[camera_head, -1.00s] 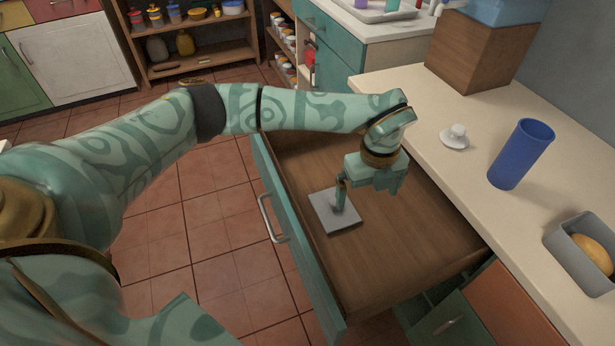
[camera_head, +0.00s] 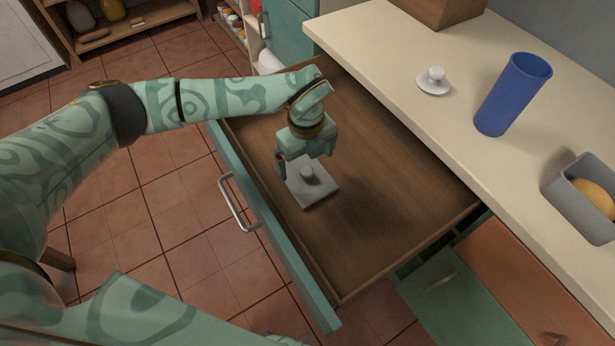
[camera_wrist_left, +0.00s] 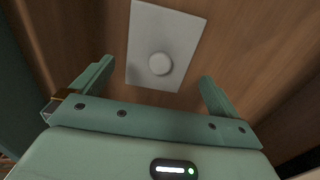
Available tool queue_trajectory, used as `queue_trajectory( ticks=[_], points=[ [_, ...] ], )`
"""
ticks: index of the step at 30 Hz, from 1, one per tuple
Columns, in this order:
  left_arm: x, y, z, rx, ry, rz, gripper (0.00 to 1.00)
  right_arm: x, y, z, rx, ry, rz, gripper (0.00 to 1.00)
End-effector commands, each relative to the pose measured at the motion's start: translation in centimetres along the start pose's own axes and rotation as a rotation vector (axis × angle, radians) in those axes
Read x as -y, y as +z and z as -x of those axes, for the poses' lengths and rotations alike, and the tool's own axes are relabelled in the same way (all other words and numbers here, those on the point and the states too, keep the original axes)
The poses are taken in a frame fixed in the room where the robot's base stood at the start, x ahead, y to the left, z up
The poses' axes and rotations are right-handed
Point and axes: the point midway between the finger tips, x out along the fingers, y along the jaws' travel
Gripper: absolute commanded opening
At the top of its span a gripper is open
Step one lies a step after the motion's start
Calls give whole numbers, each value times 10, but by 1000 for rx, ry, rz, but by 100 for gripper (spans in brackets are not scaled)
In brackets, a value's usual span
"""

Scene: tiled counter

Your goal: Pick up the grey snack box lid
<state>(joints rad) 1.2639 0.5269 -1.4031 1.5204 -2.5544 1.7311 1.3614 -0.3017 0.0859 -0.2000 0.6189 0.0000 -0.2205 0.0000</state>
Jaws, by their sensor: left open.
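The grey snack box lid (camera_head: 323,191), a flat square plate with a round knob (camera_head: 308,172) on top, lies on the floor of the open wooden drawer (camera_head: 380,215). In the left wrist view the lid (camera_wrist_left: 148,30) and its knob (camera_wrist_left: 160,63) show ahead of the jaws. My left gripper (camera_head: 306,162) points down over the lid's far side, close to the knob. Its two fingers (camera_wrist_left: 156,75) are spread apart with nothing held. In the wrist view the knob lies between the finger directions. The remaining gap to the knob is hard to judge. My right gripper is not in view.
The drawer's teal front with its handle (camera_head: 237,203) stands at left. The cream counter (camera_head: 430,120) borders it at right, bearing a white knobbed lid (camera_head: 433,83), a blue cup (camera_head: 512,95) and a grey box (camera_head: 567,190) with a yellow-brown item (camera_head: 594,200). The drawer's near part is bare.

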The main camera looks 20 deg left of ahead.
Motion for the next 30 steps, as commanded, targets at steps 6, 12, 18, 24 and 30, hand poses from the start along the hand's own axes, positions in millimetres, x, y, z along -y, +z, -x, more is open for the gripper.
queue_trajectory(
  ticks=[6, 12, 18, 24, 30],
  points=[
    [0, -1, -29, -3, 4, -1, 100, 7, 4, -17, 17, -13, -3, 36],
    [0, -1, -55, -2, 3, 1, 100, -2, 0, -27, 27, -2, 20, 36],
    [0, 0, -51, 1, -1, 1, 100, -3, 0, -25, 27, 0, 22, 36],
    [0, 0, -51, 1, -1, 0, 72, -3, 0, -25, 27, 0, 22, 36],
    [0, 0, -50, 1, -1, 0, 72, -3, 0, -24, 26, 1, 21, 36]
  ],
)
